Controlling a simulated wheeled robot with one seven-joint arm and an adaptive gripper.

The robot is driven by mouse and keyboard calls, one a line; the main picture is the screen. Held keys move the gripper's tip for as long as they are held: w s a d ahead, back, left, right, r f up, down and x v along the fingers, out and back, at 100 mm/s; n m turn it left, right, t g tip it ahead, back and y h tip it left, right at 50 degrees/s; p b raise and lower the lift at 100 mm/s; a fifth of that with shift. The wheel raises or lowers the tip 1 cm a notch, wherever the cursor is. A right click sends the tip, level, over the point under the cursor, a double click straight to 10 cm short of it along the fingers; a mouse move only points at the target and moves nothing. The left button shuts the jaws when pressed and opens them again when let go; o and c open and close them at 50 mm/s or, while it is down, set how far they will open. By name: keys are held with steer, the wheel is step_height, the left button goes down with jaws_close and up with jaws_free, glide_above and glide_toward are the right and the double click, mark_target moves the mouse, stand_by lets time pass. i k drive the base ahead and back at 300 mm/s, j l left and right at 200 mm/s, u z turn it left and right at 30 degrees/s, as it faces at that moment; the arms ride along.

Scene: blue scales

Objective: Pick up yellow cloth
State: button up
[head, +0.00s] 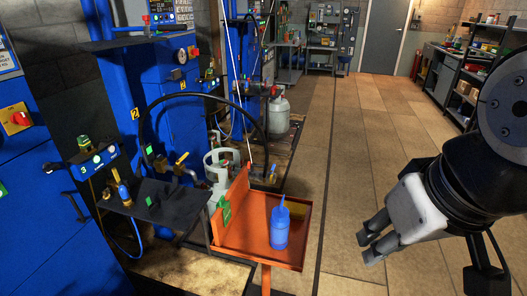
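A dark shelf (155,203) and blue cabinets (35,150) are left of the tray. A pale gas cylinder (218,170) stands behind it. Tiled floor (350,150) is clear toward a grey door (378,35). A loaded shelf (468,85) stands at the back right.

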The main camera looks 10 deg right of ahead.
mark_target(298, 211)
steer(key=u, duration=1.15)
steer(key=z, duration=1.15)
steer(key=i+l+z, duration=0.6)
steer(key=i, duration=0.2)
